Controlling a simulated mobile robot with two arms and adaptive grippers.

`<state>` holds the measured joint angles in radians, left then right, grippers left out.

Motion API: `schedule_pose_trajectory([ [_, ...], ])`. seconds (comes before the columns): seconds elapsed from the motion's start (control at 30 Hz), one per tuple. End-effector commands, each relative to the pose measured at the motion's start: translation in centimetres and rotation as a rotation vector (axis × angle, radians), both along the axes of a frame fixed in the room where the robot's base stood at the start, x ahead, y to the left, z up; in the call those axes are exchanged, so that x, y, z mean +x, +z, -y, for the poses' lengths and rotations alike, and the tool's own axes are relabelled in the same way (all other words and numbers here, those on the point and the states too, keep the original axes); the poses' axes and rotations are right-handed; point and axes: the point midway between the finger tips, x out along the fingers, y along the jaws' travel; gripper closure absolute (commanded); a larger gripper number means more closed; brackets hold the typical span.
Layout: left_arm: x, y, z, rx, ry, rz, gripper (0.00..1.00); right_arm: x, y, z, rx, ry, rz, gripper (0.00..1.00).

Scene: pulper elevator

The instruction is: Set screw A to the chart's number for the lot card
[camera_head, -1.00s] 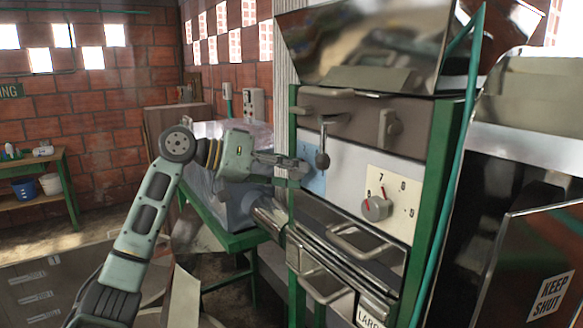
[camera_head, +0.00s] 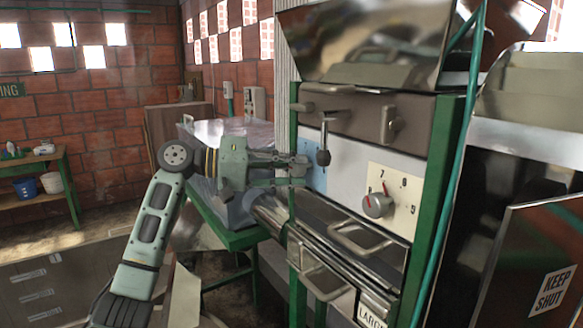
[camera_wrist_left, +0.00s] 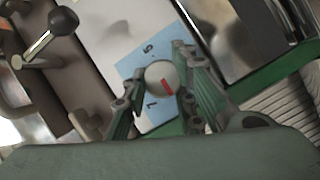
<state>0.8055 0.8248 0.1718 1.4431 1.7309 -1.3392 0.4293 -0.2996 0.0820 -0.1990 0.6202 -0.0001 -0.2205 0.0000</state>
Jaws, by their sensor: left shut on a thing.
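My left gripper (camera_head: 300,170) reaches the blue plate (camera_head: 317,180) on the machine's front from the left. In the left wrist view, its fingers (camera_wrist_left: 158,90) sit on either side of a round pale knob (camera_wrist_left: 158,76) and are shut on it. The knob's red mark lies on its lower part, on the side of a numeral that looks like a 7 or a 1; a 5 shows on the opposite side. In the head view the gripper hides this knob. A second grey knob (camera_head: 377,206) with a red pointer stands on a cream numbered plate (camera_head: 404,203). I see no lot card or chart.
Metal handles (camera_head: 360,240) stick out below the plates. A green post (camera_head: 436,190) and a "KEEP SHUT" panel (camera_head: 535,260) stand to the right. A green table (camera_head: 245,238) is behind my left arm.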

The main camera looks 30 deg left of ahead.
Motion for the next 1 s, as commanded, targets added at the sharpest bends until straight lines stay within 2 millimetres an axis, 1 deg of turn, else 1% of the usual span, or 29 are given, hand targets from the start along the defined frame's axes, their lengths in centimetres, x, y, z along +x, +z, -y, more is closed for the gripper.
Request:
schedule_pose_trajectory([
  [0.03, 0.0, 0.5, -0.1, -0.007, 0.003, 0.009, 1.0, 0.0, 0.0, 0.0, 0.0, 0.0, 0.0, 0.6],
  [0.3, 0.0, 0.6, -0.1, -0.007, 0.005, 0.012, 1.0, 0.0, 0.0, -0.1, 0.001, 0.0, 0.0, 0.6],
  [0.33, 0.0, 0.6, -0.1, -0.007, 0.005, 0.012, 0.73, 0.0, 0.1, -0.1, 0.001, 0.0, 0.0, 0.6],
  [0.47, 0.0, 0.6, -0.2, -0.006, 0.005, 0.012, 0.62, 0.0, 0.0, -0.3, 0.003, -0.001, 0.0, 0.6],
  [0.77, -0.1, 0.3, -0.2, -0.004, 0.004, 0.007, 0.61, -0.1, 0.0, -0.2, 0.003, 0.001, -0.002, 0.6],
  [0.87, -0.6, 0.4, -0.7, -0.004, 0.004, 0.006, 0.61, -0.1, 0.0, -0.2, 0.003, 0.001, -0.002, 0.6],
  [1.0, -2.2, 0.6, -2.4, -0.002, 0.007, 0.005, 0.61, -0.1, 0.0, -0.2, 0.002, 0.001, 0.0, 0.6],
])
